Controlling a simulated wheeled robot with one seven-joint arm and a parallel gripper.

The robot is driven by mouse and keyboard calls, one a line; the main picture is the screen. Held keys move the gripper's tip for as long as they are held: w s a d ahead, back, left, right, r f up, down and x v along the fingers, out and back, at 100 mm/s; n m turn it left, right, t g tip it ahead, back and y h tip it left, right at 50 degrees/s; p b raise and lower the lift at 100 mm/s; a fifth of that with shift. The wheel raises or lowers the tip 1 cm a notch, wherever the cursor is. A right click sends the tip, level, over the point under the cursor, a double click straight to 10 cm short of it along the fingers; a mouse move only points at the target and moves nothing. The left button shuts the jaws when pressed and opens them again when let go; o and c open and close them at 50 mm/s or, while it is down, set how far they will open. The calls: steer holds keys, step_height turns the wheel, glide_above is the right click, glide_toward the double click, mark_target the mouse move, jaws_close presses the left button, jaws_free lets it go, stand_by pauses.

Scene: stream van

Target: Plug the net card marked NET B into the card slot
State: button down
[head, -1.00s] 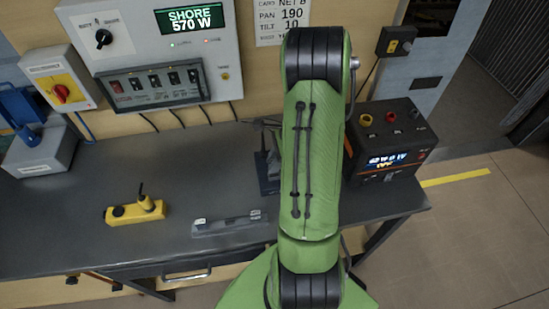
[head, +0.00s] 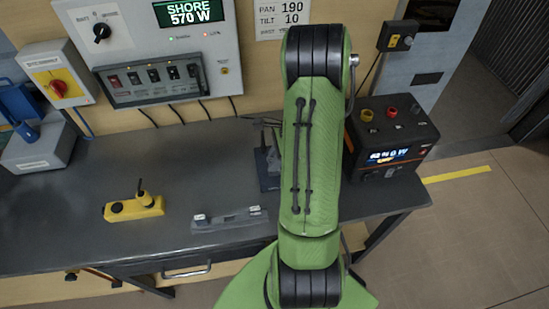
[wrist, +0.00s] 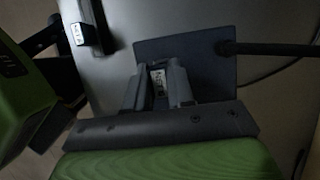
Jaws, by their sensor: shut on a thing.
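In the wrist view my gripper (wrist: 158,86) is shut on a small piece with a white label (wrist: 157,77), apparently a net card. Its marking is too dark and blurred to read. Behind the fingers is a dark blue plate (wrist: 200,57) with a black rod at its right; I cannot tell whether the card touches it. A black piece with a white label (wrist: 80,37) shows at the upper left, apart from the fingers. In the head view my green arm hides the gripper and the card. I cannot make out the card slot clearly.
On the bench (head: 120,175) are a yellow tool (head: 132,207), a grey holder (head: 230,220) and the blue plate (head: 268,178) beside my arm. A black power box (head: 392,140) stands close right. A switch panel (head: 155,80) is behind. The bench's left-middle is mostly clear.

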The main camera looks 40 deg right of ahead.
steer(key=shift+f+b, duration=0.55)
steer(key=shift+f, duration=0.45)
steer(key=c, duration=0.9)
jaws_free()
steer(key=shift+r, duration=0.15)
steer(key=p+v, duration=0.4)
steer(key=v, duration=1.1)
steer(key=shift+s+d+r, duration=0.1)
steer(key=shift+d+r, duration=0.1)
steer(key=shift+r, duration=0.05)
